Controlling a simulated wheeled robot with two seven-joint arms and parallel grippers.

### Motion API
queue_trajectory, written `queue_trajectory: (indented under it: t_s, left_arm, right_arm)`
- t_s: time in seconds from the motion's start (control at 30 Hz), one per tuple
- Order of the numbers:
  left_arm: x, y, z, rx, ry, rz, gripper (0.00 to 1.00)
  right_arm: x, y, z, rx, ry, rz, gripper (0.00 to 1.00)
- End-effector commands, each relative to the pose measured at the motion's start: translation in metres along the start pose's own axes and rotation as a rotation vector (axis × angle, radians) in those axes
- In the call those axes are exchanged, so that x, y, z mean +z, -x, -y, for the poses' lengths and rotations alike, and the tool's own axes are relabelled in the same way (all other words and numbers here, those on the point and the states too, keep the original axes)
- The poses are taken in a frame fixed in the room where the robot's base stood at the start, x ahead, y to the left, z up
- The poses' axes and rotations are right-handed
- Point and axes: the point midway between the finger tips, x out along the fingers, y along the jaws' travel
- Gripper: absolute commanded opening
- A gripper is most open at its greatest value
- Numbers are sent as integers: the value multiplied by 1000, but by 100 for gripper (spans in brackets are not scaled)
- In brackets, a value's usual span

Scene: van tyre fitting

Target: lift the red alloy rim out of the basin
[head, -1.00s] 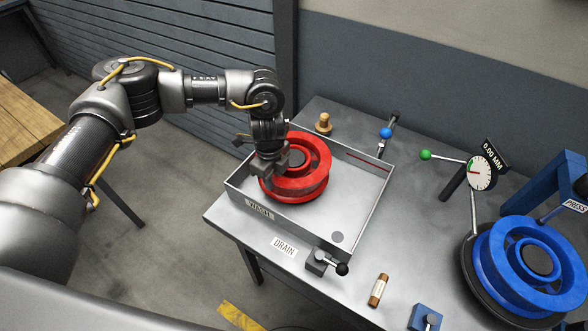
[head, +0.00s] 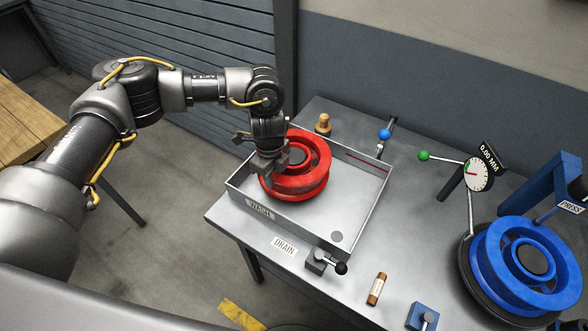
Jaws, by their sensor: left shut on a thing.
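The red alloy rim (head: 312,182) lies in the left part of the wash basin (head: 362,215), a shallow grey tray labelled WASH. My left gripper (head: 275,174) comes down from above onto the rim's left side and is shut on the rim's edge there. The fingertips are partly hidden against the rim. My right gripper does not show.
A drain lever (head: 325,262) with a black knob stands at the basin's front corner. A blue rim (head: 525,262) lies at the right beside a dial gauge (head: 479,174) and a blue press (head: 545,193). A small brown cylinder (head: 377,289) lies in front. A blue-knobbed tap (head: 385,135) stands behind the basin.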

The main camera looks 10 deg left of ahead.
Motion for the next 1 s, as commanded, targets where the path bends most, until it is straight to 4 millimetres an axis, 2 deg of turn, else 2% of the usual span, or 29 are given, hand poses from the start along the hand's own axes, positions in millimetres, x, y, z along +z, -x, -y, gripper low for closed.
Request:
queue_trajectory:
  t_s: [1.0]
  left_arm:
    - [0,9,1,-3,0,0,0]
  right_arm:
    - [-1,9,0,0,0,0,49]
